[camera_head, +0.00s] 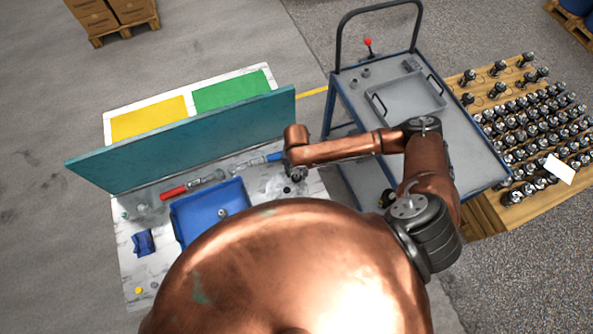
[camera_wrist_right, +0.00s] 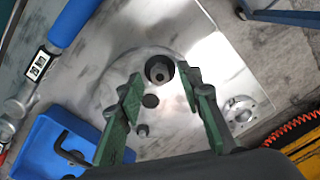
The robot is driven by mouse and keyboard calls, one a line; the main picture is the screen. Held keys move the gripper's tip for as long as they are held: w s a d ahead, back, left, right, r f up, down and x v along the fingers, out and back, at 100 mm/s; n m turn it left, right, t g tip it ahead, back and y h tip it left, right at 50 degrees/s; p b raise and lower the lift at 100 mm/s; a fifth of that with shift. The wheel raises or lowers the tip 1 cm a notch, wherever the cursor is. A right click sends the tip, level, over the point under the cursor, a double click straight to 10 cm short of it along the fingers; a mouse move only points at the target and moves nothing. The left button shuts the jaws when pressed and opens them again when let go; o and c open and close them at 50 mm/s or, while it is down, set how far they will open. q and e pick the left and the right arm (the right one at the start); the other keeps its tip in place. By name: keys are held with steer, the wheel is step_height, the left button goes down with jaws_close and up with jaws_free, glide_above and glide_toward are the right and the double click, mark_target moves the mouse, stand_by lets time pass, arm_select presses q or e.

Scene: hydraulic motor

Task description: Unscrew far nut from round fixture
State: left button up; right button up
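The round fixture (camera_wrist_right: 118,92) is a pale metal disc on the steel worktop in the right wrist view. A dark round nut or threaded part (camera_wrist_right: 159,69) stands at its far side. A dark hole or stud (camera_wrist_right: 150,101) and a smaller stud (camera_wrist_right: 143,130) are nearer. My right gripper (camera_wrist_right: 162,82) is open, with its green fingers spread either side of the dark nut; contact cannot be told. In the head view my right gripper (camera_head: 297,174) is over the right end of the workbench, mostly hiding the fixture. My left gripper is not in view.
A blue bin (camera_head: 212,212), a red-handled tool (camera_head: 174,192) and a blue-handled tool (camera_wrist_right: 75,20) lie left of the fixture. A teal panel (camera_head: 190,140) stands behind. A grey cart (camera_head: 460,135) is at the right. A flanged metal part (camera_wrist_right: 239,111) lies right of the gripper.

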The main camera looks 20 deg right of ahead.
steer(key=shift+f, duration=0.3)
steer(key=shift+p, duration=0.4)
stand_by(0.3)
steer(key=shift+c, duration=0.5)
jaws_close()
steer(key=shift+c, duration=0.7)
jaws_free()
steer(key=shift+r, duration=0.1)
